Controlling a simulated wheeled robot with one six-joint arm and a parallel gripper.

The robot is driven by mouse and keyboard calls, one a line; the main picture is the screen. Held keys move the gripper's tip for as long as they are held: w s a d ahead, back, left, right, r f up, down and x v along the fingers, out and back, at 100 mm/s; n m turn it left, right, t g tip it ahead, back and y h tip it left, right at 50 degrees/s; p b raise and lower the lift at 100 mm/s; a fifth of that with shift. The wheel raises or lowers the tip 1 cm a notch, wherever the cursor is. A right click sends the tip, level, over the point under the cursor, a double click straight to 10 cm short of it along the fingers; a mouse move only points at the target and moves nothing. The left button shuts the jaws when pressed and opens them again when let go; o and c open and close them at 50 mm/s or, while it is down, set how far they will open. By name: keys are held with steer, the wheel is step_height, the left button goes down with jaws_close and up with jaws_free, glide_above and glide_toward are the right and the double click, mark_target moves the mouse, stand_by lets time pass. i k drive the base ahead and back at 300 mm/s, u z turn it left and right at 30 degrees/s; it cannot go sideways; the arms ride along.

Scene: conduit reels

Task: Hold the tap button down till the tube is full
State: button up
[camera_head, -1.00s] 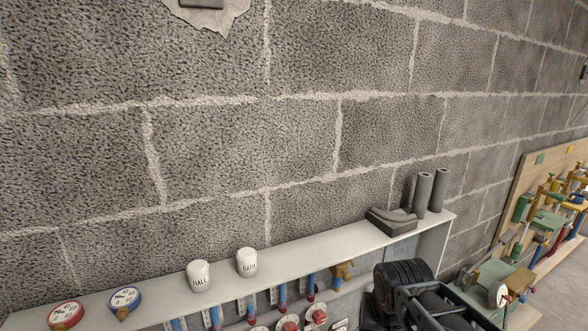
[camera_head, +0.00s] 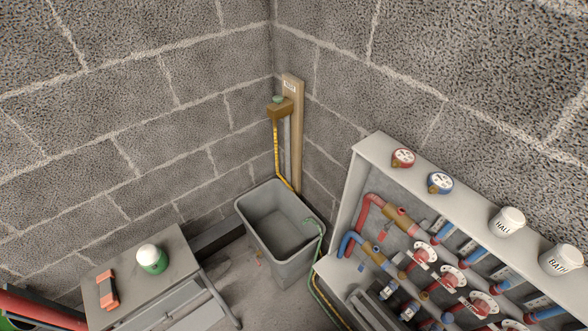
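In the head view, a brass-coloured tap block (camera_head: 280,111) is fixed to a wooden post (camera_head: 297,135) in the wall corner. A green button (camera_head: 278,99) sits on top of the block. A pale upright tube (camera_head: 287,150) runs down the post below the block; its fill level is too small to tell. A yellow-and-black hose (camera_head: 276,150) hangs from the block towards the grey bin. My gripper is not in view, and nothing is seen touching the button.
An open grey bin (camera_head: 262,200) stands below the post. A grey cabinet (camera_head: 130,262) with a green-and-white pot (camera_head: 152,259) and an orange-ended tool (camera_head: 107,289) is at left. A manifold box (camera_head: 365,150) with gauges and white cups fills the right. Some floor shows between.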

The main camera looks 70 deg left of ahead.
mark_target(277, 98)
steer(key=u, duration=3.2)
steer(key=i, duration=1)
steer(key=u, duration=0.25)
